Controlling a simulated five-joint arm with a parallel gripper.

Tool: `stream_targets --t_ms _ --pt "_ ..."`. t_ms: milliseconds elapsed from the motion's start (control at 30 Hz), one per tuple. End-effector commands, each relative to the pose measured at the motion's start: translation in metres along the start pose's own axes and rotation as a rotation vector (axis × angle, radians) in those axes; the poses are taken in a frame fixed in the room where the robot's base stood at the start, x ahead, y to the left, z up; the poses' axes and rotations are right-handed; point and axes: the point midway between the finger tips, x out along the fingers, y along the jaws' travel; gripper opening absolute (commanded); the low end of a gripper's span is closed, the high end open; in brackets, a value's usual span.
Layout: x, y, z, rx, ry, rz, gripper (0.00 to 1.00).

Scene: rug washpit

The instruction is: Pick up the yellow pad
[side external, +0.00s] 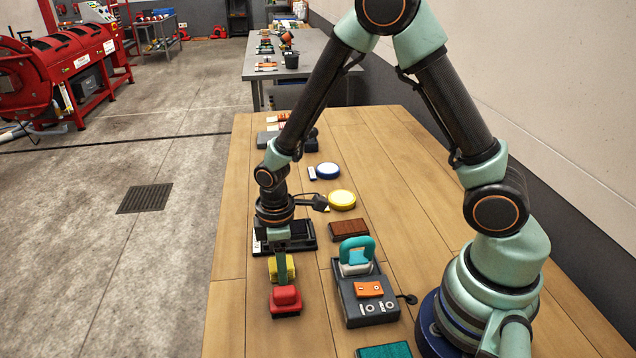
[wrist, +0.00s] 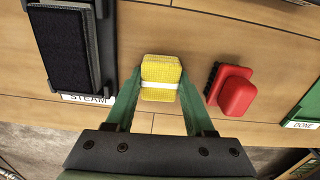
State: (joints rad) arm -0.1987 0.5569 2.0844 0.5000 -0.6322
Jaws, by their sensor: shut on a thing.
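The yellow pad (wrist: 161,70) is a small textured block with a white band around its middle. In the wrist view it sits between the two green fingers of my gripper (wrist: 160,92), which are shut on its sides. In the side view the pad (side external: 290,265) is partly hidden behind a finger of my gripper (side external: 281,278). I cannot tell whether the pad touches the table or is slightly above it.
A red brush (side external: 285,301) lies close beside the pad. A black tray marked STEAM (wrist: 50,15) is on the other side. A green DONE area (wrist: 305,108) is at right. A dark device with a teal handle (side external: 350,300) stands nearby on the wooden table (side external: 232,290).

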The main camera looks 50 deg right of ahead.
Motion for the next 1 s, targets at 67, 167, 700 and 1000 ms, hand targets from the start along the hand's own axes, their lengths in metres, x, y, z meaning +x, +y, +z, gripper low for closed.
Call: stream_targets --t_ms 67,167,700,1000 --pt "0.0 0.0 0.0 0.0 0.0 0.0 0.01" --pt "-0.001 0.0 0.0 0.0 0.0 0.0 0.01" --pt "-0.087 0.001 -0.002 0.0 0.008 0.006 0.01" --pt "-0.164 0.001 -0.001 0.0 0.006 0.004 0.01"
